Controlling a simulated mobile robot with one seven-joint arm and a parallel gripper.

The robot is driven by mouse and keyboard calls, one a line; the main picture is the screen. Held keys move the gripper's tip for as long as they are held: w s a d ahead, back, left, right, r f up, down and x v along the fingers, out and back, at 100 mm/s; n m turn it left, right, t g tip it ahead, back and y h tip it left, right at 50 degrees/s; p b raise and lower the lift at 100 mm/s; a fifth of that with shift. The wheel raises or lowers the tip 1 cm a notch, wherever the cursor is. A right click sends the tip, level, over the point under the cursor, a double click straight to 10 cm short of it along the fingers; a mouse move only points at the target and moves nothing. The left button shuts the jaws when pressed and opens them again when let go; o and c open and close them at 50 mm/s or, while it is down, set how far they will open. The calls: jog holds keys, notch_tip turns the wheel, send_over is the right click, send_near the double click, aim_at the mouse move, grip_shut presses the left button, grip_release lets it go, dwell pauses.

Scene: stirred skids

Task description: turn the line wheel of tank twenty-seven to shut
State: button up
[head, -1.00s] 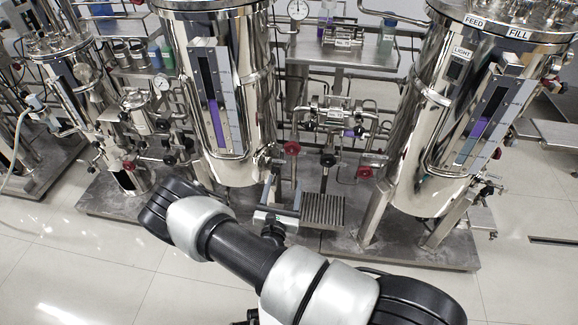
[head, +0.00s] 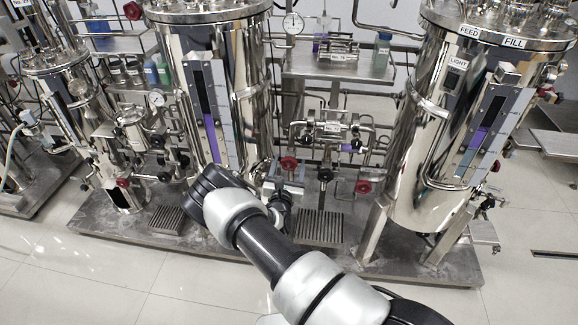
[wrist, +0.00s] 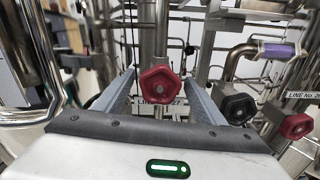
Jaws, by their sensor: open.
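In the wrist view a red hand wheel (wrist: 160,85) on a steel pipe lies between the fingertips of my gripper (wrist: 159,80). The fingers are open on either side of it; contact is not clear. A label behind this wheel is mostly hidden. In the head view the same red wheel (head: 289,163) is just above my gripper (head: 281,203), beside the middle tank (head: 170,90).
A black wheel (wrist: 237,107) sits close right of my gripper, then another red wheel (wrist: 297,125) with a partly cut "LINE No." label (wrist: 303,95). A large tank (head: 415,150) stands at the right. Pipes crowd the space behind; the floor (head: 110,270) in front is clear.

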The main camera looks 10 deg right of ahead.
jog(key=shift+w+d, duration=0.1)
jog(key=shift+w, duration=0.1)
jog(key=shift+c, duration=0.3)
jog(key=c, duration=1)
jog(key=shift+o, duration=0.2)
